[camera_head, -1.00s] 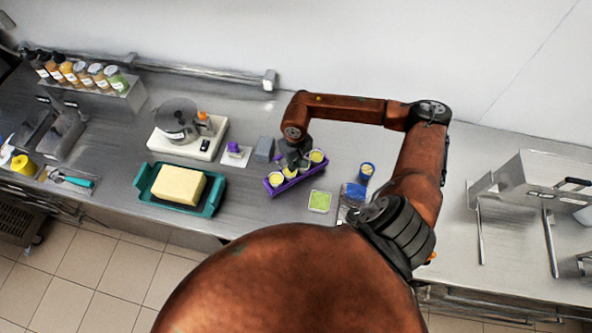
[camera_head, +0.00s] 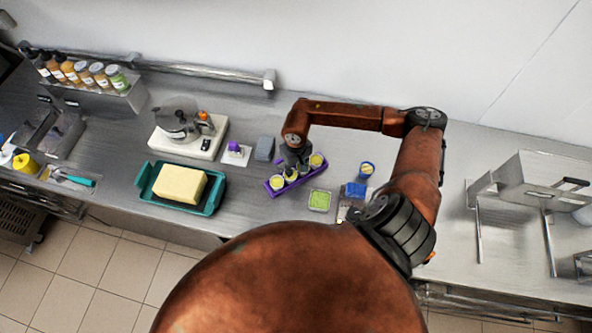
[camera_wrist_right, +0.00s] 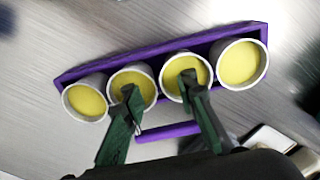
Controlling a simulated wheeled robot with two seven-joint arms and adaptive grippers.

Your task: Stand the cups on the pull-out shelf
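Several white cups of yellow filling (camera_wrist_right: 241,64) stand in a row in a purple carrier (camera_wrist_right: 262,32) in the right wrist view. The carrier (camera_head: 270,191) and an end cup (camera_head: 277,181) also show on the counter in the head view. My right gripper (camera_wrist_right: 160,88) is open over the row. Its fingertips overlap the two middle cups in the picture; I cannot tell whether they touch. My left gripper is not in view. I cannot make out a pull-out shelf with certainty; a metal unit with a dark handle (camera_head: 540,180) stands at the right.
Bottles (camera_head: 70,72) line the back left. The counter between my right arm and the metal unit is clear.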

